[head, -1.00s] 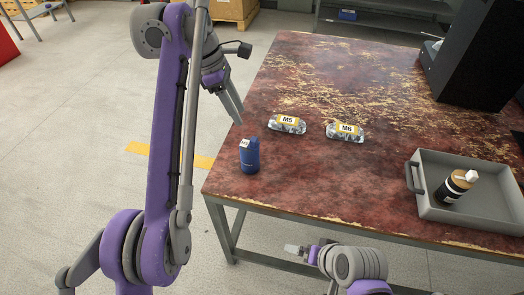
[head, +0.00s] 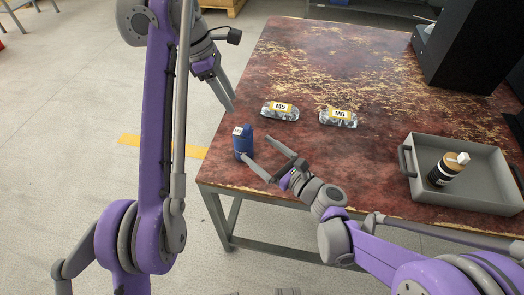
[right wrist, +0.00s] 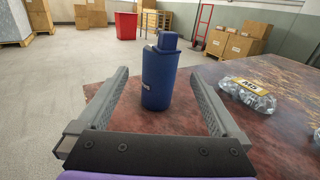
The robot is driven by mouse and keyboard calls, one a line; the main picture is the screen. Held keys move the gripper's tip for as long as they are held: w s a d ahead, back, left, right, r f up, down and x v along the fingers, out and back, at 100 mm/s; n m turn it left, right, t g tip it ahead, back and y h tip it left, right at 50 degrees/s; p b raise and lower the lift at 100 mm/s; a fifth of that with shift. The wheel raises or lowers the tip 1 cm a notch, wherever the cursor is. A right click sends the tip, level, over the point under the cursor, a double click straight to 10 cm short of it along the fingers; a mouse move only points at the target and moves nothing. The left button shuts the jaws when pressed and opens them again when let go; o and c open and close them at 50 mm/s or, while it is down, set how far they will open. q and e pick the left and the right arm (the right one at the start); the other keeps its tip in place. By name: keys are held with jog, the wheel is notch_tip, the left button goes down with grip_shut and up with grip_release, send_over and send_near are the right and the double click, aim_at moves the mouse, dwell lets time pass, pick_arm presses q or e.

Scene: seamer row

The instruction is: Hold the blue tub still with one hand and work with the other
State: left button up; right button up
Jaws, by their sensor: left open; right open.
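Clear bags of metal parts labelled M5 (head: 280,112) and M6 (head: 338,118) lie behind the tub. A black machine (head: 470,50) stands at the back right.

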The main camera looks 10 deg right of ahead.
aim_at(235, 131)
jog(key=x, duration=1)
jog(key=shift+w+a, duration=0.2)
jog(key=shift+w, duration=0.1)
